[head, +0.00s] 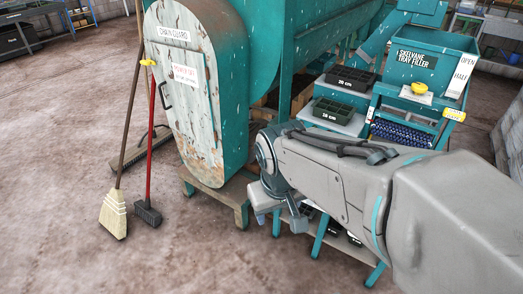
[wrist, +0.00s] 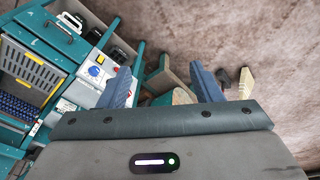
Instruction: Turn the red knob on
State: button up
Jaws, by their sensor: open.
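My gripper (wrist: 162,86) is open and empty, its two blue-grey fingers wide apart in the wrist view. In the head view my gripper (head: 279,215) hangs low in front of the mixer's legs, touching nothing that I can see. A pale control box (wrist: 116,78) with a round blue knob (wrist: 94,71) shows left of the fingers in the wrist view. My arm hides this box in the head view.
The teal mixer (head: 258,50) with its chain guard (head: 190,105) stands behind my gripper. The tray filler (head: 425,62) and black trays (head: 350,78) are at right. A broom (head: 114,213) and a red-handled brush (head: 148,212) lean at left. The floor at front left is clear.

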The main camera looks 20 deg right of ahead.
jog(key=w+d+f+n+g+h+b, duration=0.1)
jog(key=w+d+f+n+h+b, duration=0.45)
jog(key=w+f, duration=0.4)
jog(key=w+d+f+n+g+h+b, duration=0.1)
jog(key=w+d+f+n+h+b, duration=0.45)
jog(key=w+f, duration=0.45)
jog(key=w+a+f+n+t+h+b, duration=0.2)
jog(key=w+f+n+t+b, duration=0.2)
jog(key=w+f+n+t, duration=1)
jog(key=w+d+f+g+b, duration=0.2)
jog(key=w+d+f+g, duration=0.1)
jog(key=w+d, duration=0.6)
jog(key=shift+w+d+f, duration=0.25)
jog(key=shift+d+f, duration=0.4)
jog(key=shift+f, duration=0.2)
jog(key=c, duration=1)
